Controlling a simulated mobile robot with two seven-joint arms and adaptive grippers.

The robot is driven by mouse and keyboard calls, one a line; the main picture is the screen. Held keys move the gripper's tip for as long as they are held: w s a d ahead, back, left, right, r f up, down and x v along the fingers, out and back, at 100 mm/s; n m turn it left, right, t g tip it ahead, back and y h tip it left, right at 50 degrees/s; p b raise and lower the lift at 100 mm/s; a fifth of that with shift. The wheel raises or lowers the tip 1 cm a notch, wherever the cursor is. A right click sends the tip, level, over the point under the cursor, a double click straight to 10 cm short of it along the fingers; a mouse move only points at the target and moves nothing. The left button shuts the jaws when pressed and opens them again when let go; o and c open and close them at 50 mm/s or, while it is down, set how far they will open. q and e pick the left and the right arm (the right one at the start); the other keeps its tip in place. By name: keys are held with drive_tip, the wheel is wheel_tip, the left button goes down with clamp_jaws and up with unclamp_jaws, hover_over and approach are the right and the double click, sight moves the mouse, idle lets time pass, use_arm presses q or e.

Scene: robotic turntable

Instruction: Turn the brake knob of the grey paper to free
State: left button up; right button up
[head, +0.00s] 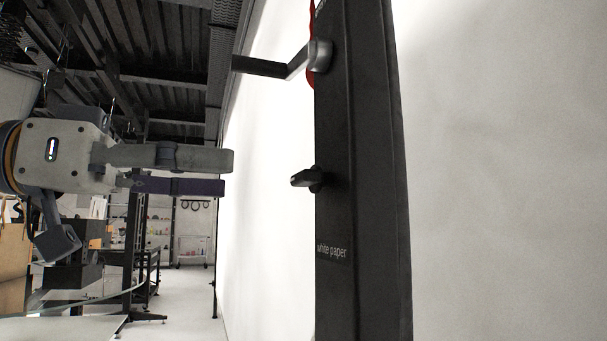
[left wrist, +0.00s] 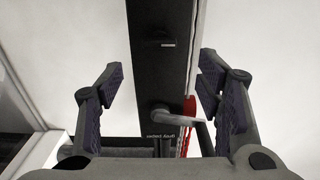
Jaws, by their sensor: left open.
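A dark upright post (head: 338,215) carries a small black knob (head: 305,179) above a label reading "white paper" (head: 332,251). No label reading grey paper is legible. My left gripper (head: 229,174) is open and empty, level with this knob and to its left in the picture, apart from it. In the left wrist view a dark post (left wrist: 158,75) runs between the open fingers. It bears a small knob (left wrist: 158,43), a crank handle (left wrist: 172,116) and a small label too blurred to read. My right gripper does not show.
A crank handle (head: 318,57) with a long dark grip juts left above the knob, beside a red part (head: 310,84). A white backdrop (head: 265,150) lies behind the post. Shelves and a table stand far back on the left.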

sight(296, 174)
use_arm(q)
drive_tip(key=p+x, duration=0.1)
drive_tip(key=x, duration=0.8)
drive_tip(key=shift+a, duration=0.1)
drive_tip(key=c, duration=1.2)
